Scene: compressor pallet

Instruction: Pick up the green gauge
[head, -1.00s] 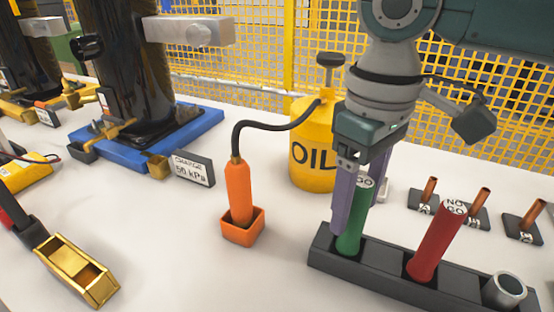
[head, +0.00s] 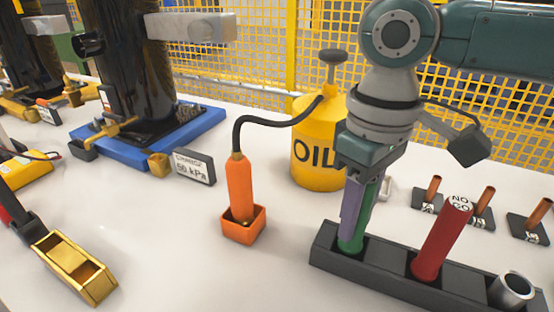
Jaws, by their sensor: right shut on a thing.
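The green gauge (head: 370,208) is a green cylinder in the left slot of the dark rack (head: 400,284), leaning slightly to the right. My right gripper (head: 357,218) is over it from above and shut on it. One purple finger lies along its left side; the other finger is hidden. The palm covers the top of the gauge and its label. The foot of the gauge is at the slot; I cannot tell whether it touches the bottom.
Small copper-tube stands (head: 429,197) are at the right.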

